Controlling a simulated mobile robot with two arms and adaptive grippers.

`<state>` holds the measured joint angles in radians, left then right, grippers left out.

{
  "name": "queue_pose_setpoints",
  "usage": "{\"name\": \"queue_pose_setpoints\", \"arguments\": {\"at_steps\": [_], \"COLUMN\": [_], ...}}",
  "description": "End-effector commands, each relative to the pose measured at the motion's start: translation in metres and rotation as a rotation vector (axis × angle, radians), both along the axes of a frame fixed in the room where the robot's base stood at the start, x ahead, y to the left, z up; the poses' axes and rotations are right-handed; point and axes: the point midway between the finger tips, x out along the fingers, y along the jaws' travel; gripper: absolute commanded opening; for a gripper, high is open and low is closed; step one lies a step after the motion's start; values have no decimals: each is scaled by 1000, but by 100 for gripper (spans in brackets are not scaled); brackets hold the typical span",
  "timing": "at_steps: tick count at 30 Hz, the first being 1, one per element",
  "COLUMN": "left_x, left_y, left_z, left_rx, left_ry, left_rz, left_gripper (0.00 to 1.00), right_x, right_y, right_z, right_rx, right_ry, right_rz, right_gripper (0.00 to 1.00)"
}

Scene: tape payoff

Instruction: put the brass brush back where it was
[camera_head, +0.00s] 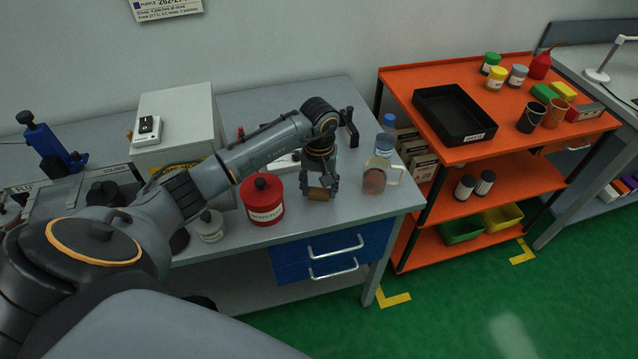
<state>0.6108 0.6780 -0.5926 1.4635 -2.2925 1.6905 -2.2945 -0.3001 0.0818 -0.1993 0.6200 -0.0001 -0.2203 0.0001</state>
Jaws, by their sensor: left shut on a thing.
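My left gripper (319,184) points down over the right part of the grey workbench (345,207). It is shut on a small brown piece, which I take to be the brass brush (318,194). The fingers hide much of it, and bristles cannot be made out. It is close to the bench top; whether it touches the bench I cannot tell. My right gripper is not in view.
A red safety can (262,203) stands just left of the gripper, with a grey lidded pot (210,228) beyond it. An orange cart (478,160) holds a black tray (453,116).

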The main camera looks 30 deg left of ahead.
Motion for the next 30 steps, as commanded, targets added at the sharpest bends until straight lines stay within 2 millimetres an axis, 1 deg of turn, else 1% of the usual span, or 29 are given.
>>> {"name": "queue_pose_setpoints", "arguments": {"at_steps": [5, 9, 10, 11, 12, 13, 23, 26, 28, 30], "left_x": [0, 0, 0, 0, 0, 0, 0, 1, 2, 1], "left_y": [0, 0, 0, 0, 0, 0, 0, 0, 1, 1], "left_z": [-1, -5, -3, -3, -3, -3, -2, 4, 12, 25], "left_rx": [0, 0, 0, 0, 0, 0, 0, 0, 1, 3], "left_ry": [-1, -1, 0, 0, 0, 0, 0, -2, -5, -5], "left_rz": [0, 1, 1, 1, 1, 1, 1, 0, 1, -1], "left_gripper": [19, 19, 60, 66, 74, 76, 76, 76, 76, 76], "right_x": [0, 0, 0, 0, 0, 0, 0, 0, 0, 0], "right_y": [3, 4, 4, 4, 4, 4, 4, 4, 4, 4], "right_z": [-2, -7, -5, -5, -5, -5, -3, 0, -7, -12], "right_rx": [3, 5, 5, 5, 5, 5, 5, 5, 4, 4], "right_ry": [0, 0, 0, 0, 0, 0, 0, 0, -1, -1], "right_rz": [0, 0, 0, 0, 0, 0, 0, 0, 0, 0], "right_gripper": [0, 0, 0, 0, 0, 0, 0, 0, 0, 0]}}
